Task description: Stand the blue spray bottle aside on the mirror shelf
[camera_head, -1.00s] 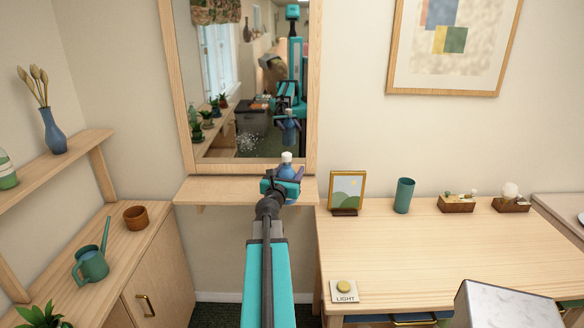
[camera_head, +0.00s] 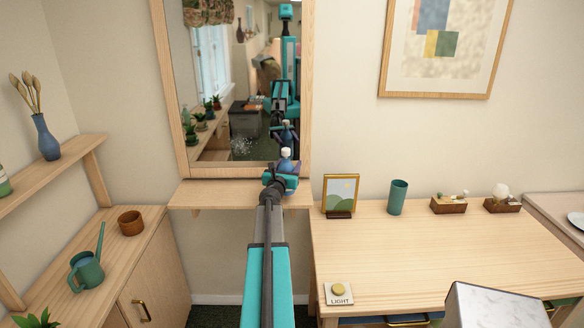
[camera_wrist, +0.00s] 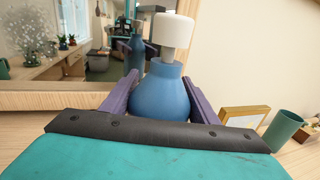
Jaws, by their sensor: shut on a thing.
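The blue spray bottle (camera_head: 286,165) with a white top is upright in my gripper (camera_head: 281,180), in front of the mirror's lower right part. In the wrist view the round blue bottle (camera_wrist: 160,92) stands between the two purple fingers, which are shut on it. Its base is hidden behind my gripper, so I cannot tell whether it touches the shelf. The light wooden mirror shelf (camera_head: 215,194) runs below the mirror; my gripper is over its right part. The framed mirror (camera_head: 217,165) reflects my arm and the bottle and carries a whitish speckled patch (camera_head: 241,146) at lower left.
The shelf's left part is bare. Right of it a desk (camera_head: 430,255) holds a picture frame (camera_head: 340,194), a green cup (camera_head: 397,197) and a light button (camera_head: 339,292). At left, a cabinet holds a watering can (camera_head: 87,271) and a brown pot (camera_head: 131,222).

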